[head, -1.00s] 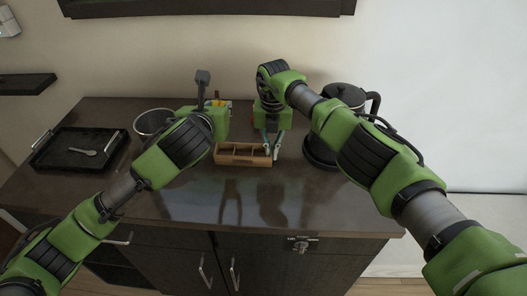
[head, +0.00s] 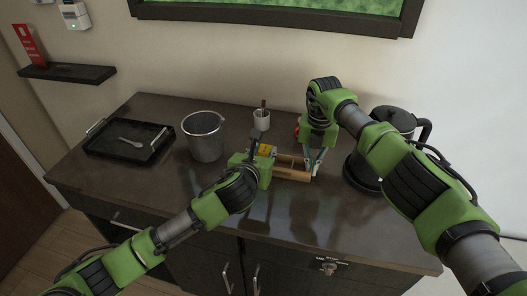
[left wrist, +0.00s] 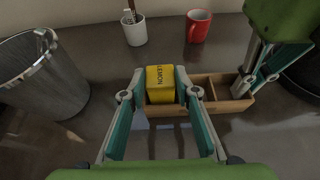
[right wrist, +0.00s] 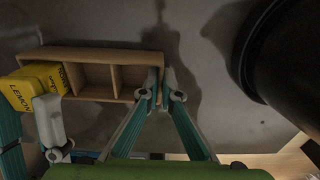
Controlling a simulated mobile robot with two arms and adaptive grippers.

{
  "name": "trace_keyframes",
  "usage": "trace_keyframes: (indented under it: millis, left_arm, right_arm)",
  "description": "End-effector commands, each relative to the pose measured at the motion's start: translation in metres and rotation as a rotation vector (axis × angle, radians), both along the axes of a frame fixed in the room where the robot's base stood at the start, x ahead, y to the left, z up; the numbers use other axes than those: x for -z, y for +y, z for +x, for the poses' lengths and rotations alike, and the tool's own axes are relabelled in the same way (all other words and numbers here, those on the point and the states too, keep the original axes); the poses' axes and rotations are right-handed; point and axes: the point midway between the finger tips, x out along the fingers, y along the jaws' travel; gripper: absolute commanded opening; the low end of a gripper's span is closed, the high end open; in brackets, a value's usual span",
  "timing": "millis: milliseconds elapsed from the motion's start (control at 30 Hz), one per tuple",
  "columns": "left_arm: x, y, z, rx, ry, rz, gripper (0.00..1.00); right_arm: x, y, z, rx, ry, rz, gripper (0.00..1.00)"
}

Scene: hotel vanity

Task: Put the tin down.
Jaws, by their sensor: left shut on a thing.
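The yellow tin (left wrist: 160,83), marked LEMON, is at the left compartment of the wooden box; it also shows in the right wrist view (right wrist: 36,84) and the head view (head: 266,150). My left gripper (left wrist: 162,88) is shut on the tin's sides. The tin's lower part seems within the compartment, but I cannot tell whether it touches the floor. The wooden box (head: 292,174) stands on the counter; its other two compartments (right wrist: 97,76) look empty. My right gripper (right wrist: 163,97) straddles the box's right end wall and appears shut on it.
A metal bin (head: 205,140) stands left of the box, a black tray (head: 128,143) with a spoon further left. A white cup (head: 261,120) and red mug (left wrist: 198,25) stand behind. A black kettle (head: 392,121) is at right. The counter front is clear.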

Motion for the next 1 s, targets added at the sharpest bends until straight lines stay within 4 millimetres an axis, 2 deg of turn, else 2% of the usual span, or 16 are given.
trace_keyframes:
  millis: [233, 267, 300, 733, 867, 1000]
  left_arm:
    - [0.002, 0.0, 0.0, 0.0, -0.001, 0.0, 0.07]
    - [0.002, 0.0, 0.0, 0.0, -0.001, 0.0, 0.34]
    - [0.002, 0.0, 0.0, 0.0, -0.001, 0.0, 0.44]
    - [-0.002, 0.0, -0.001, 0.0, -0.001, 0.0, 0.45]
    - [-0.007, 0.002, -0.013, 0.002, -0.001, -0.001, 0.45]
    - [-0.017, 0.005, -0.036, 0.002, -0.003, 0.0, 0.45]
  right_arm:
    - [0.0, 0.0, 0.0, 0.0, 0.0, 0.0, 0.0]
    - [0.0, 0.0, 0.0, 0.0, 0.0, 0.0, 0.0]
    - [0.0, 0.0, 0.0, 0.0, 0.0, 0.0, 0.0]
    - [0.0, 0.0, 0.0, 0.0, 0.0, 0.0, 0.0]
    - [0.0, 0.0, 0.0, 0.0, 0.0, 0.0, 0.0]
    - [0.0, 0.0, 0.0, 0.0, 0.0, 0.0, 0.0]
